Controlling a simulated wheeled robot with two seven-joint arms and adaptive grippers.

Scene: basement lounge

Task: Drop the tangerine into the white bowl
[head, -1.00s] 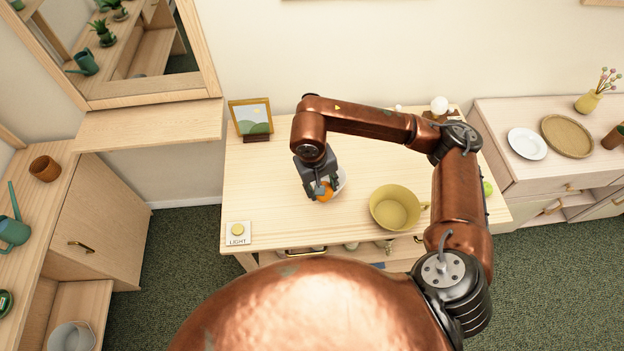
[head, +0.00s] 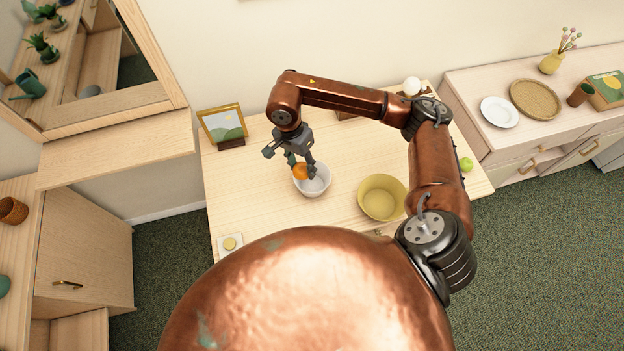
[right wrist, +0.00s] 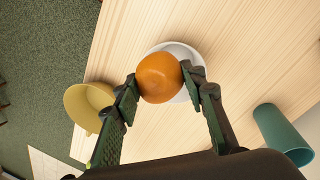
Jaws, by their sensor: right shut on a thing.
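My right gripper (head: 301,166) is shut on the orange tangerine (head: 300,171). In the right wrist view the two fingers touch opposite sides of the tangerine (right wrist: 159,77). The white bowl (head: 318,188) stands on the light wood table, and in the head view the tangerine overlaps its upper left part. In the right wrist view the white bowl (right wrist: 180,50) lies behind the tangerine, which hides much of it. The exact height of the tangerine over the bowl is hard to tell. My left gripper is not in view.
A yellow handled bowl (head: 382,200) stands to the right of the white bowl. A picture frame (head: 223,126) stands at the table's back left, and a light switch pad (head: 230,244) lies front left. A green fruit (head: 466,164) is at the right edge. A teal cup (right wrist: 282,135) shows in the wrist view.

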